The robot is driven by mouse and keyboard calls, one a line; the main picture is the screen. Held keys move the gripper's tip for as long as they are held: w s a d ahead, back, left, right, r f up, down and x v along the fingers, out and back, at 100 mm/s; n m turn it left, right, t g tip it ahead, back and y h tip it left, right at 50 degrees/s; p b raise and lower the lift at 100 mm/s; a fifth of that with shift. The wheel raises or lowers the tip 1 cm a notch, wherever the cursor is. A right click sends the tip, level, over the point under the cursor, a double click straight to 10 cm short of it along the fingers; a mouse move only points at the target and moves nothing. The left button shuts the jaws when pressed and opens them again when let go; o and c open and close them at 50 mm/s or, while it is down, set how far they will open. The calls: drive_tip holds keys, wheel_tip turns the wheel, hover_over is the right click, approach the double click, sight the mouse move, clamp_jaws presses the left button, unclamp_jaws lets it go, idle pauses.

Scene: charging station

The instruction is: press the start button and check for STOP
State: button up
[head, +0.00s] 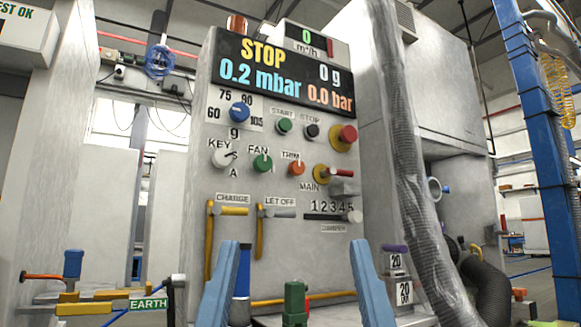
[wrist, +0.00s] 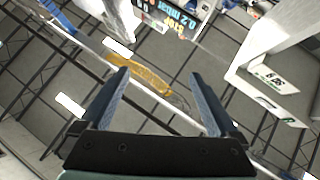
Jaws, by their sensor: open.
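The grey control panel (head: 215,170) stands upright in the middle of the head view. Its display (head: 285,75) reads STOP in yellow, with 0.2 mbar, 0 g and 0.0 bar. The green start button (head: 284,126) sits under the START label, left of the dark stop button (head: 312,131). My gripper (head: 297,262) shows as two blue fingers, apart and empty, low in front of the panel. In the wrist view my gripper (wrist: 160,85) is also open with nothing between the fingers. The display shows there upside down at the top (wrist: 178,18); the start button is not seen there.
A red emergency knob (head: 347,135), a blue dial (head: 239,112) and several other knobs crowd the panel. Yellow CHARGE and LET OFF levers (head: 260,235) stick out lower down. A wrapped hose (head: 405,150) hangs at the right. An EARTH clamp (head: 148,304) is at lower left.

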drive_tip(key=shift+c, duration=0.3)
clamp_jaws()
idle(1.3)
